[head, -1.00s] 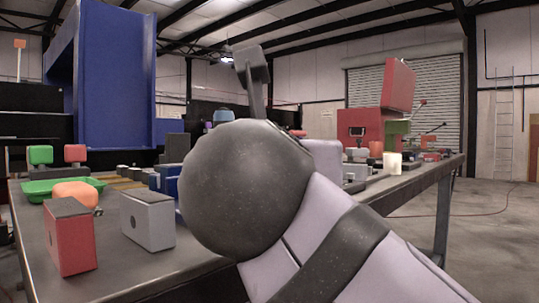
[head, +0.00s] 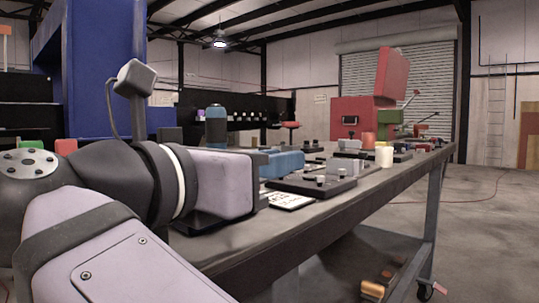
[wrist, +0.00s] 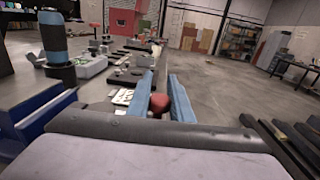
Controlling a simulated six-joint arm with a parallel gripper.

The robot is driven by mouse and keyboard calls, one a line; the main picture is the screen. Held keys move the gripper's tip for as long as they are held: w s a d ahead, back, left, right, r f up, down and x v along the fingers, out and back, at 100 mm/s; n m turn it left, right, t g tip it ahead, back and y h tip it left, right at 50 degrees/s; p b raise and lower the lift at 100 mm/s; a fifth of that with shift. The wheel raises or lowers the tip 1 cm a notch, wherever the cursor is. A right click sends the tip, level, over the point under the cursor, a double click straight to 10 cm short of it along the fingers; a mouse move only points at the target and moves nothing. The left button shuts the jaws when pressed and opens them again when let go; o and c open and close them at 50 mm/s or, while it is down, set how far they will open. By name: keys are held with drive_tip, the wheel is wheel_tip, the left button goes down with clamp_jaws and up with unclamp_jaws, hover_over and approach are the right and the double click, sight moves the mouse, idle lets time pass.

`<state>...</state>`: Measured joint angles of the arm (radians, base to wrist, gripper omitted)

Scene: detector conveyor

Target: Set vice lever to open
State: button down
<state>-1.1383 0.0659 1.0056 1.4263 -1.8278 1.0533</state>
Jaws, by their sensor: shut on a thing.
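My gripper (wrist: 161,88) shows in the wrist view with its two light blue fingers on either side of a rounded red knob (wrist: 160,103). It is shut on this knob, which sits low between the fingers. The rest of the part carrying the knob is hidden, so I cannot tell whether it is the vice lever's end or how the lever is set. In the head view my gripper (head: 284,163) reaches right, over the bench edge area, and the knob is hidden. A blue body (wrist: 42,112) stands left of the gripper in the wrist view; I cannot tell whether it is the vice.
A dark cylinder with a blue band (head: 216,127) stands behind my gripper. Dark plates with small knobs (head: 315,184) and a white card (head: 291,200) lie on the bench (head: 385,185). A red machine (head: 352,118) stands farther along. Open floor lies right of the bench.

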idle(0.3)
drive_tip(key=c, duration=1.6)
unclamp_jaws()
drive_tip(key=shift+s+a, duration=0.1)
drive_tip(key=p+v, duration=0.1)
drive_tip(key=v, duration=0.4)
drive_tip(key=shift+a, duration=0.1)
drive_tip(key=shift+s+a, duration=0.15)
drive_tip(key=shift+s, duration=0.1)
drive_tip(key=shift+s+a+b, duration=0.45)
drive_tip(key=shift+s, duration=0.1)
